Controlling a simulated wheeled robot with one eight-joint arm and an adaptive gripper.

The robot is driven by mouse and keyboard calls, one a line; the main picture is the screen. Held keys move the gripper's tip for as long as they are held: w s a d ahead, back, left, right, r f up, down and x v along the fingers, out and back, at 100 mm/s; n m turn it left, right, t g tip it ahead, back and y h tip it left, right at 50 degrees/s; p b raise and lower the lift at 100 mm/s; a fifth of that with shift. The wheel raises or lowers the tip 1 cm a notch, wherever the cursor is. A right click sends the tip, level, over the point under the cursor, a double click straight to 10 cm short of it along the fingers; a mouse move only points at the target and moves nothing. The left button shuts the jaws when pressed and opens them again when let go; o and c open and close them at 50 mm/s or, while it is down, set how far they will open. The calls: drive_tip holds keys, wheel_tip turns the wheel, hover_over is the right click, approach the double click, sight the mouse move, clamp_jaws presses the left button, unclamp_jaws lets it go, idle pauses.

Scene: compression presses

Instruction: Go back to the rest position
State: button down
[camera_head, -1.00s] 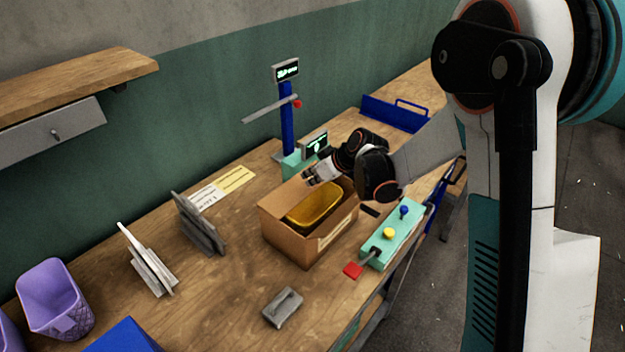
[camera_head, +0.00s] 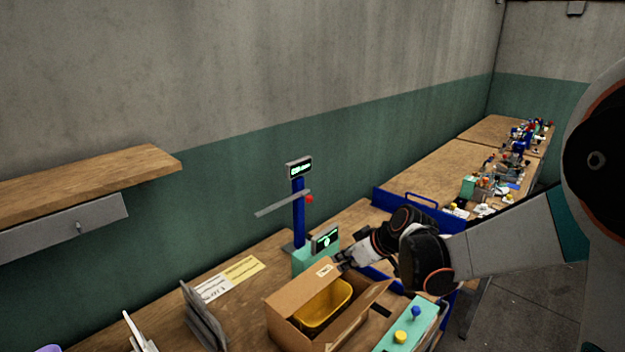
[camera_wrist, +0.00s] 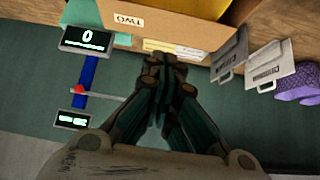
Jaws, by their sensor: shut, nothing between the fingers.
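My gripper (camera_head: 345,259) is above the workbench in the head view, beside the back edge of an open cardboard box (camera_head: 290,303). A yellow bin (camera_head: 323,305) sits inside the box. In the wrist view my gripper (camera_wrist: 168,62) has its fingers together and empty. The box (camera_wrist: 170,27) shows just beyond the fingertips there, and I cannot tell whether they touch. A press with a blue column (camera_head: 299,212) and a small display stands behind the box.
A teal control box (camera_head: 410,325) with a blue and a yellow knob is at the front right. Grey plates (camera_head: 203,318) stand left of the box. A wooden shelf (camera_head: 90,182) juts from the wall. More benches (camera_head: 440,175) with parts stretch away at the back right.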

drive_tip(key=s+d+m+h+b, duration=0.3)
drive_tip(key=s+d+m, duration=0.1)
drive_tip(key=s, duration=1)
drive_tip(key=s+d+r+m+t+h+b, duration=0.1)
drive_tip(key=s+d+m+b, duration=0.3)
drive_tip(key=s, duration=1)
drive_tip(key=shift+s+d+r+m+h, duration=0.2)
drive_tip(key=shift+s+d+m+h, duration=0.1)
drive_tip(key=shift+d+h, duration=0.65)
